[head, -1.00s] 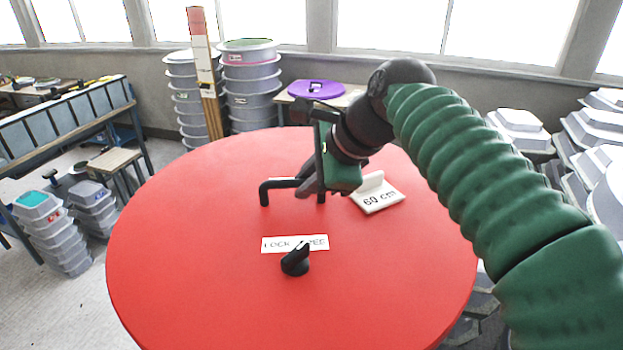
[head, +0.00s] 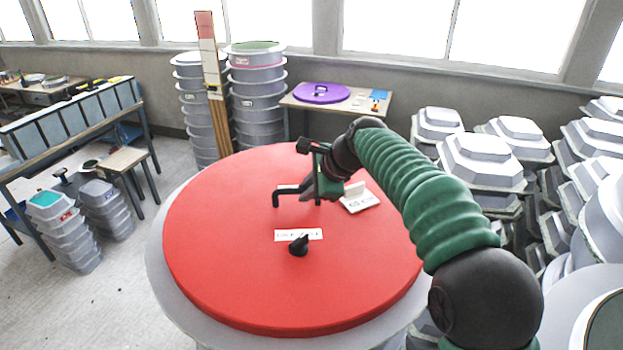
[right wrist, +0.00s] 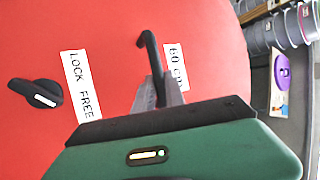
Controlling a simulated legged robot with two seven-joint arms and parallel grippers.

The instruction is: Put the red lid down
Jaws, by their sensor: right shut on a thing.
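The red lid (head: 220,260) is a wide round disc with a black bar handle (head: 281,191), a black knob (head: 299,246) and a white label (head: 298,235) reading LOCK FREE. My right gripper (head: 311,189) is shut on the handle, whose free end also shows in the right wrist view (right wrist: 148,45). A grey round surface (head: 162,280) shows below the lid along its left and front edge. I cannot tell whether the lid touches it. My left gripper is not in view.
Stacked grey moulds (head: 484,165) crowd the right side. Tall round mould stacks (head: 257,100) stand behind, beside an upright wooden post (head: 208,60). A small table behind holds a purple lid (head: 321,92). A workbench (head: 75,135) and a stool (head: 122,160) are at left.

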